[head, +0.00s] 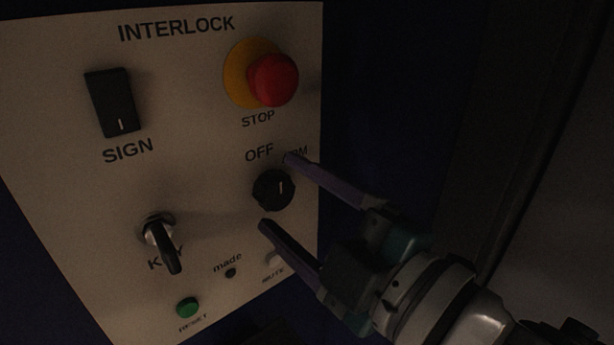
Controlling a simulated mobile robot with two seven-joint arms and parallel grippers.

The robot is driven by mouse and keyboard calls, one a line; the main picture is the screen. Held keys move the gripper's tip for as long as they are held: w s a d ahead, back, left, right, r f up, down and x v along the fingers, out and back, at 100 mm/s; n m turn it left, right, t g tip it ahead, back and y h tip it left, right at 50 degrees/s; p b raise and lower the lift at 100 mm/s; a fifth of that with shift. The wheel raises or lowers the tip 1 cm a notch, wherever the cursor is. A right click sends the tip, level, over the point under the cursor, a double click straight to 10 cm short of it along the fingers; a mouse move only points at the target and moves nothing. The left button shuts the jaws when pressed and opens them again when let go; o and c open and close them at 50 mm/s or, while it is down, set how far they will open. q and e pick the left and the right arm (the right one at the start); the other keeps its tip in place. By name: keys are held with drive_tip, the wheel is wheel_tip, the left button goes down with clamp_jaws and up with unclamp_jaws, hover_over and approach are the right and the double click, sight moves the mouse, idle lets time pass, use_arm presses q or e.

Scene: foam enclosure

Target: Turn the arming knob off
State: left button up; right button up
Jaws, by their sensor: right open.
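The black arming knob (273,190) sits on the right side of the pale INTERLOCK panel (205,205), below the OFF label (259,153) and a partly hidden label to its right. The white line on the knob points roughly straight up. My right gripper (277,190) comes in from the lower right with its fingers spread, one above and one below the knob. The jaws look open; I cannot tell whether either finger touches the knob or panel. My left gripper is not in view.
A red STOP button (274,79) on a yellow base is above the knob. A black SIGN rocker switch (113,103) is at upper left. A key (162,243) sticks out at lower left. A green button (187,307) is near the bottom. Dark space lies right of the panel.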

drive_tip(key=v, duration=0.9)
drive_tip(key=shift+b, duration=0.3)
drive_tip(key=shift+w, duration=0.15)
